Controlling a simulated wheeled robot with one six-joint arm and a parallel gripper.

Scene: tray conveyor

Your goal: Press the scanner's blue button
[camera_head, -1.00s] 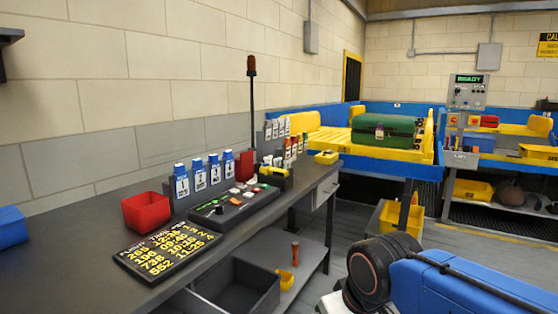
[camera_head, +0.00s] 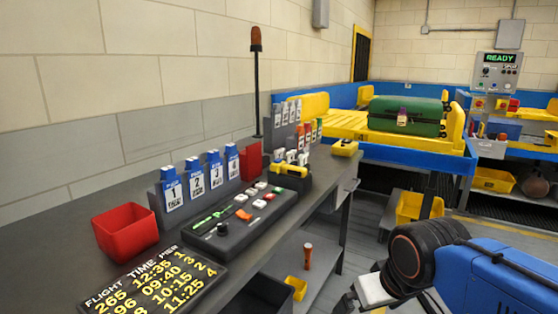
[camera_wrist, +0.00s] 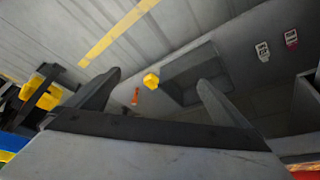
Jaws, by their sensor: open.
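A grey control panel (camera_head: 497,71) with a green READY display stands on a post at the far right, by the conveyor. It carries several small buttons and knobs. It looks like the scanner's panel, but I cannot make out a blue button on it for sure. My gripper (camera_wrist: 158,78) is open and empty in the wrist view, over the grey floor. The head view shows part of my blue arm at lower right, but not my gripper. The panel is well away from my arm and is not in the wrist view.
A dark bench (camera_head: 60,256) runs along the left wall with a red bin (camera_head: 126,232), a flight board (camera_head: 155,284) and numbered tag holders. A green suitcase (camera_head: 405,116) lies on the yellow and blue conveyor (camera_head: 345,124). Open floor shows right of the bench.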

